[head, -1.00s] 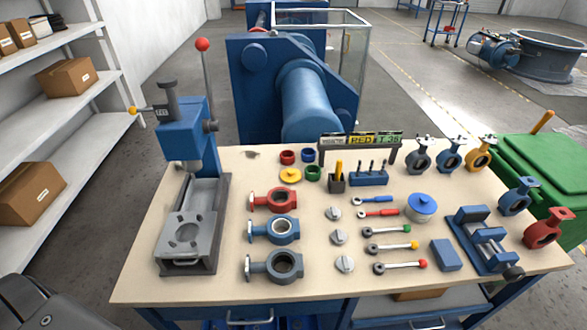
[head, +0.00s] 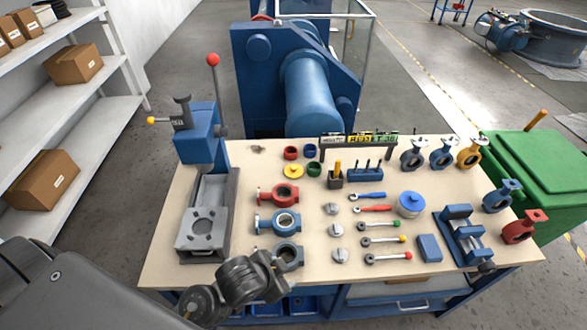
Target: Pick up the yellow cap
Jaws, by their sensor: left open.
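The yellow cap (head: 292,171) is a small flat disc lying on the far part of the beige workbench (head: 330,272). A red ring (head: 291,153) is just behind it and a green ring (head: 314,169) is close on its right. My left gripper (head: 272,277) is dark grey and open, over the front edge of the bench. It is well short of the yellow cap and hides part of the lowest valve body (head: 288,254). Its fingertips are hard to make out. My right gripper is not in view.
A blue press (head: 200,140) with a red-knobbed lever stands at the bench's left. Red and blue valve bodies (head: 281,193) lie between my gripper and the cap. A sign stand (head: 358,142), wrenches (head: 380,226) and a blue vise (head: 460,235) fill the right.

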